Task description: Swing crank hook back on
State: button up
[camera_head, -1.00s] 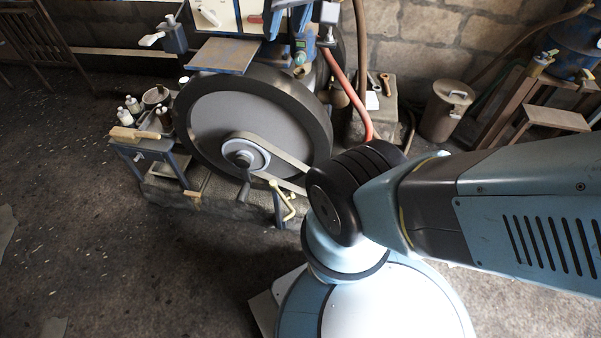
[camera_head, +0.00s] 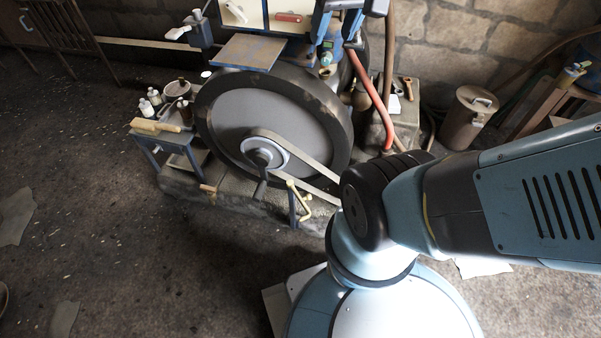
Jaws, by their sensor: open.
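The hook is most likely the pale yellow bent piece (camera_head: 298,202) on a short blue post at the front of the engine's stone base. The crank hub (camera_head: 264,157) sits at the centre of the large flywheel (camera_head: 225,135). A crank arm hangs down from the hub just left of the hook; I cannot tell whether they touch.
A pale belt (camera_head: 312,172) runs right from the hub and passes behind my arm. A small blue bench (camera_head: 158,138) with bottles and a brush stands at left. A red hose (camera_head: 370,85) hangs behind the wheel. A metal canister (camera_head: 470,118) stands at right.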

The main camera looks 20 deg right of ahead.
jog(key=w+d+f+g+y, duration=0.2)
jog(key=w+f+g+y, duration=0.1)
jog(key=w+f, duration=0.3)
jog(key=w+d+f+g+y, duration=0.2)
jog(key=w+f, duration=0.1)
jog(key=f, duration=0.5)
jog(key=w+d+f+m+y, duration=0.1)
jog(key=w+d+f+y, duration=0.15)
jog(key=f, duration=0.65)
jog(key=w+d+f+m+y, duration=0.1)
jog(key=d+f+y, duration=0.25)
jog(key=f, duration=0.45)
jog(key=m+t+y, duration=0.1)
jog(key=m+t, duration=0.7)
jog(key=t, duration=0.2)
send_near(309, 196)
jog(key=x, duration=0.7)
jog(key=f+x, duration=0.1)
jog(key=x, duration=0.2)
jog(key=shift+w+d+f, duration=0.15)
jog(key=shift+w+f, duration=0.05)
jog(key=shift+w, duration=0.25)
jog(key=shift+c, duration=0.5)
grip_shut()
